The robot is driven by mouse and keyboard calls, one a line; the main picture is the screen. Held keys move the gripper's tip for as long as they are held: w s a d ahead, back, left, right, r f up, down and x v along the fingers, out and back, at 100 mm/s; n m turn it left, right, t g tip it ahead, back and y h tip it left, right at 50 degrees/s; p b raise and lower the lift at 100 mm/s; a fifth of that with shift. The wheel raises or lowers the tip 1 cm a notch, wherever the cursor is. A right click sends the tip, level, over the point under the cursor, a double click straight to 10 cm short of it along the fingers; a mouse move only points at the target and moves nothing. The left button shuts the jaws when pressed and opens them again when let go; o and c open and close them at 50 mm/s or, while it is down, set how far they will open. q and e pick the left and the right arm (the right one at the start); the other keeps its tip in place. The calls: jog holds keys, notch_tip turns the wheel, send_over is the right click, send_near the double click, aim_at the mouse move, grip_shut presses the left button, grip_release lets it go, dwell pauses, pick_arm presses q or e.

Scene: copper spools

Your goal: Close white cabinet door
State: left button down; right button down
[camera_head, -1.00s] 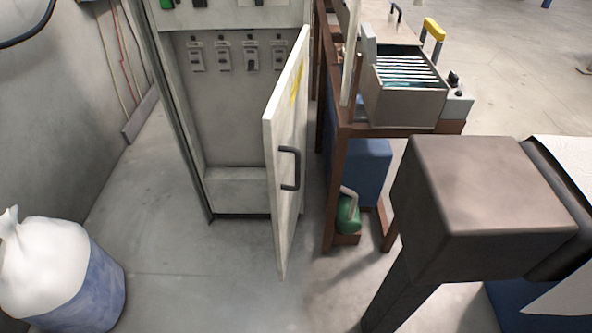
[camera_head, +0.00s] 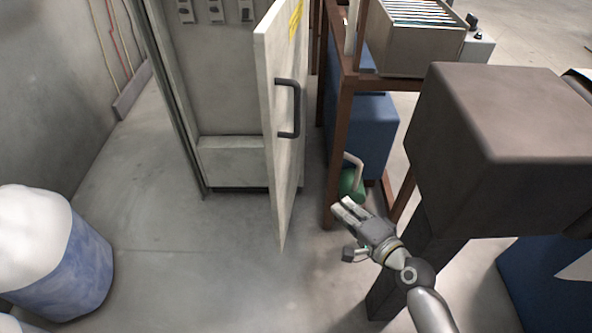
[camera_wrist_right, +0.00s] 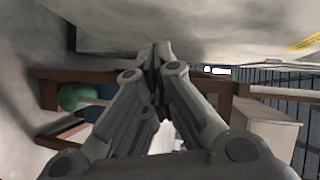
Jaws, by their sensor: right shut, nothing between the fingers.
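The white cabinet door (camera_head: 286,170) stands open in the head view, swung out toward me from the right side of the cabinet (camera_head: 225,90). A dark handle (camera_head: 289,108) is on its right-hand face. My right gripper (camera_head: 344,207) is shut and empty, to the right of the door's lower part and apart from it in the head view. In the right wrist view the right gripper (camera_wrist_right: 156,48) has its fingers together, and a pale surface with a yellow mark (camera_wrist_right: 305,42), seemingly the door, fills the top. My left gripper is not in view.
A brown metal rack (camera_head: 340,150) with a green object (camera_head: 350,183) and a blue box (camera_head: 370,125) stands right of the door. A dark block-topped stand (camera_head: 500,120) is at right. A blue bin with a white bag (camera_head: 75,270) is at left. Floor before the cabinet is clear.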

notch_tip(320, 180, up, 9)
jog(key=a+t+y+b, duration=0.1)
jog(key=a+y, duration=0.1)
send_near(283, 145)
jog(key=w+d, duration=0.2)
jog(key=w, duration=0.1)
jog(key=shift+m+y, duration=0.3)
jog(key=shift+y, duration=0.1)
jog(key=a, duration=0.4)
jog(key=shift+w+a+f, duration=0.2)
jog(key=shift+w, duration=0.2)
jog(key=shift+a+t, duration=0.1)
jog(key=shift+t, duration=0.2)
